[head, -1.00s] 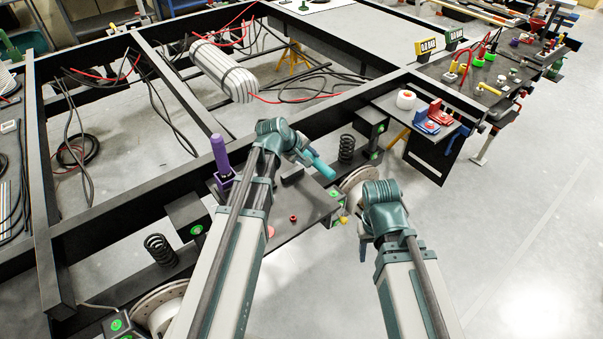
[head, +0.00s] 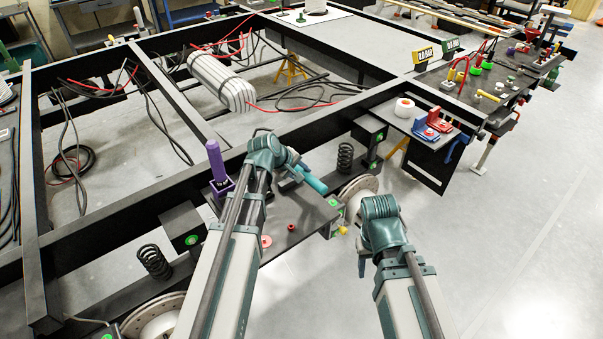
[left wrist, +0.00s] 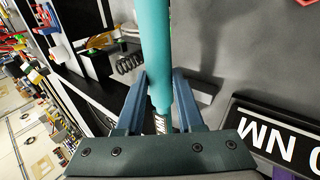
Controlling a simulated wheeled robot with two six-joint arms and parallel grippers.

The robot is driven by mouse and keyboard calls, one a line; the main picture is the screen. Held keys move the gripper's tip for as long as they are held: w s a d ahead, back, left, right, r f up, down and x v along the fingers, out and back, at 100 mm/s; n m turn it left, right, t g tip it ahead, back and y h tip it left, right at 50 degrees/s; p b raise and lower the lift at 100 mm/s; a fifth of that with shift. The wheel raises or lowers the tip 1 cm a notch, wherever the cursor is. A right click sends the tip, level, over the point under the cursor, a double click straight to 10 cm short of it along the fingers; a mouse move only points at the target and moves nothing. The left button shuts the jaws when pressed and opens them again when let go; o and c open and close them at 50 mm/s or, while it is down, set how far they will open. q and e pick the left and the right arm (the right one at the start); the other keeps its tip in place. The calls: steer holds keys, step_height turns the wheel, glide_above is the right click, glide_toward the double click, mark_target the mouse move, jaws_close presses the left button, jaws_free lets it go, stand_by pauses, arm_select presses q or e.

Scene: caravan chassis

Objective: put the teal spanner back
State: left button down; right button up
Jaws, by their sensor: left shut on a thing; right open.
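The teal spanner shows as a teal rod (head: 311,180) in the head view, above the black chassis plate and beam. My left gripper (head: 296,172) is shut on it. In the left wrist view the teal rod (left wrist: 158,55) runs up between the two blue fingers of my left gripper (left wrist: 160,88). The spanner's far end is out of the wrist view. My right gripper (head: 362,265) is open and empty, low to the right of the plate, partly hidden by its own wrist.
A purple-handled post (head: 216,162) stands left of my left gripper. Coil springs (head: 345,158) and a brake disc (head: 358,192) are close by. A side shelf holds a white roll (head: 404,107) and red and blue blocks (head: 433,127). Open floor lies at the right.

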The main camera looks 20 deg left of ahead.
arm_select(q)
steer(key=shift+f+b, duration=2.35)
steer(key=shift+f, duration=0.25)
steer(key=shift+c, duration=2.3)
jaws_free()
steer(key=p+v, duration=1.1)
steer(key=v, duration=0.3)
steer(key=shift+w, duration=0.1)
steer(key=s+d+m+g+y+p, duration=0.4)
steer(key=s+d+m+g+y, duration=0.1)
steer(key=s+d+m, duration=1)
steer(key=s+d+g, duration=0.1)
steer(key=s, duration=0.1)
steer(key=shift+s+d+g, duration=0.4)
